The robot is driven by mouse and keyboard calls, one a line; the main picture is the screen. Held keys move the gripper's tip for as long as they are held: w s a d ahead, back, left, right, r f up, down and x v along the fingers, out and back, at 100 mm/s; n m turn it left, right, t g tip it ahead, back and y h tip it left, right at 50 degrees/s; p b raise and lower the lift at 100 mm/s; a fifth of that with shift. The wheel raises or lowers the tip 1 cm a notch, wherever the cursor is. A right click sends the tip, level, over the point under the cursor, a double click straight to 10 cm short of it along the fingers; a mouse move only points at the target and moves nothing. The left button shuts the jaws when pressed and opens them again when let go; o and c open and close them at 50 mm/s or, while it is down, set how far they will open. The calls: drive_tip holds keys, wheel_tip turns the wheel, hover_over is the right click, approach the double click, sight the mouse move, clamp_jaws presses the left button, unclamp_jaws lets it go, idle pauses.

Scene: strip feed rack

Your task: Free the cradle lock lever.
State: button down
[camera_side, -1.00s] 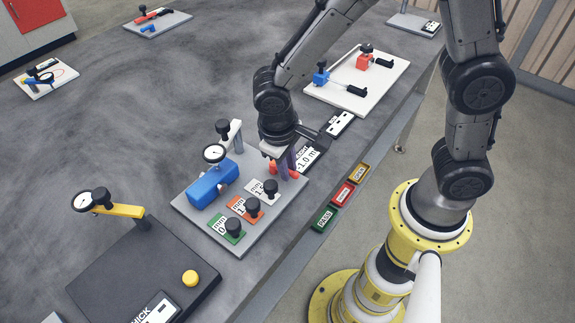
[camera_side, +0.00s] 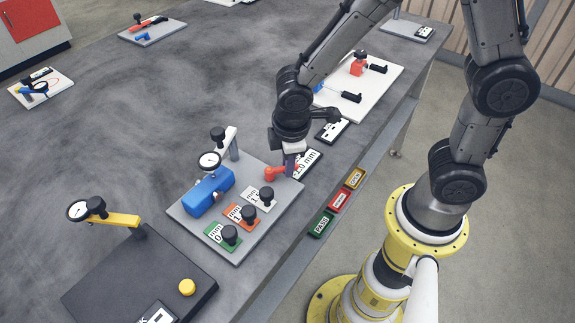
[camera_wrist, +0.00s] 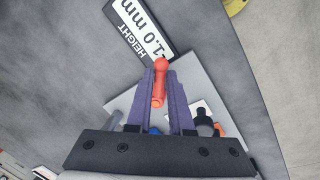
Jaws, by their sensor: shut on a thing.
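The red-orange lever (camera_side: 273,174), which I take to be the cradle lock lever, is at the back right of the grey gauge plate (camera_side: 262,228). My gripper (camera_side: 287,168) is over the plate's right end, fingers pointing down, shut on this lever. In the wrist view the lever (camera_wrist: 160,72) lies between the two purple fingers of my gripper (camera_wrist: 162,98), its round end reaching past the tips. The blue cradle block (camera_side: 208,190) with a round dial (camera_side: 209,161) stands to the left on the same plate. The lever's pivot is hidden.
Green, orange and white tags with black knobs (camera_side: 230,235) line the plate's front. A dark base with a yellow arm (camera_side: 112,218) stands front left. Coloured bins (camera_side: 340,199) hang along the table edge.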

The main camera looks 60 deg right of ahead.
drive_tip(key=n, duration=0.1)
drive_tip(key=w+n, duration=0.1)
drive_tip(key=n, duration=0.1)
drive_tip(key=shift+d+n+y, duration=0.3)
drive_tip(key=shift+d, duration=0.1)
drive_tip(key=shift+w+d+r+n+t, duration=0.15)
drive_tip(key=shift+w+n, duration=0.15)
drive_tip(key=shift+n, duration=0.5)
drive_tip(key=shift+w+d+f+n+t, duration=0.15)
drive_tip(key=shift+w+n, duration=0.1)
drive_tip(key=shift+n, duration=0.55)
drive_tip(key=shift+a+r+y, duration=0.1)
drive_tip(key=shift+y, duration=0.2)
drive_tip(key=c, duration=0.8)
unclamp_jaws()
drive_tip(key=s+r, duration=0.1)
drive_tip(key=r, duration=0.8)
drive_tip(key=s+r, duration=0.1)
drive_tip(key=r, duration=0.3)
drive_tip(key=shift+s+a+r, duration=0.2)
drive_tip(key=shift+s+r, duration=0.05)
drive_tip(key=shift+s, duration=0.1)
